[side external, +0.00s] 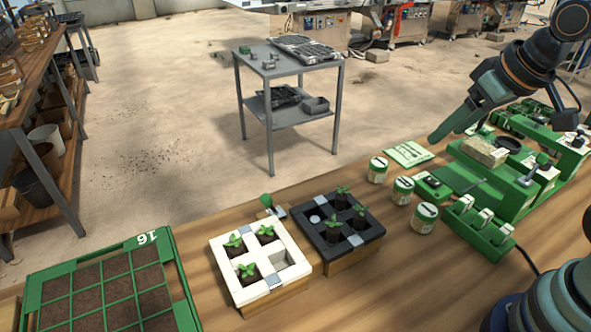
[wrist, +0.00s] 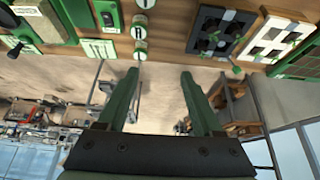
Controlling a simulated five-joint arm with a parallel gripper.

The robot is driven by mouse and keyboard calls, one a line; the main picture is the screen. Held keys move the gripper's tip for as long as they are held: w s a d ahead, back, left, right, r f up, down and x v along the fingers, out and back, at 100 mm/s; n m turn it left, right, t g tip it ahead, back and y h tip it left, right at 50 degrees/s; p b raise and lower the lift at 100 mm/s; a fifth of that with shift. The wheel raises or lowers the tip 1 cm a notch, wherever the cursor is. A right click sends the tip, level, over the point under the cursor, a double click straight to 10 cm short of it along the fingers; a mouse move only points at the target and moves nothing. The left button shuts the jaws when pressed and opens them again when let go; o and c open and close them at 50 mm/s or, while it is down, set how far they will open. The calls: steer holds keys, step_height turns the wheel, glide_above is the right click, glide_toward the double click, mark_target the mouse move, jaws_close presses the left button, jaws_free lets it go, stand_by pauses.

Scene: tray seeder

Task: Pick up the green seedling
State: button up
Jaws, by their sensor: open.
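Small green-leaved seedlings in dark soil plugs stand in two four-cell blocks. The white block (side external: 218,257) holds three, including a front-left seedling (side external: 246,270), and its front-right cell is empty. The black block (side external: 330,263) holds three, including a back-right seedling (side external: 342,190); a pale round spot shows in its back-left cell. In the wrist view, the black block (wrist: 199,39) and white block (wrist: 252,51) appear at the upper right, their plants hard to make out. My gripper (side external: 437,135) is open and empty, raised right of and well away from both blocks; its green fingers (wrist: 159,77) are apart.
A green-framed soil tray (side external: 180,280) lies at the front left. A small green-headed item (side external: 266,200) stands behind the blocks. Labelled jars (side external: 403,189), a green card (side external: 409,154) and green equipment (side external: 520,190) fill the right side. Bare wood lies in front of the black block.

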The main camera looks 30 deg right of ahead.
steer(key=shift+a, duration=0.1)
steer(key=m+g, duration=0.6)
steer(key=m, duration=1.5)
glide_above(334, 228)
steer(key=f, duration=1.2)
steer(key=shift+w+f, duration=0.25)
steer(key=shift+f, duration=0.1)
steer(key=shift+s+f, duration=0.15)
steer(key=shift+f, duration=1.2)
steer(key=shift+s+f, duration=0.1)
steer(key=shift+f, duration=1.25)
jaws_close()
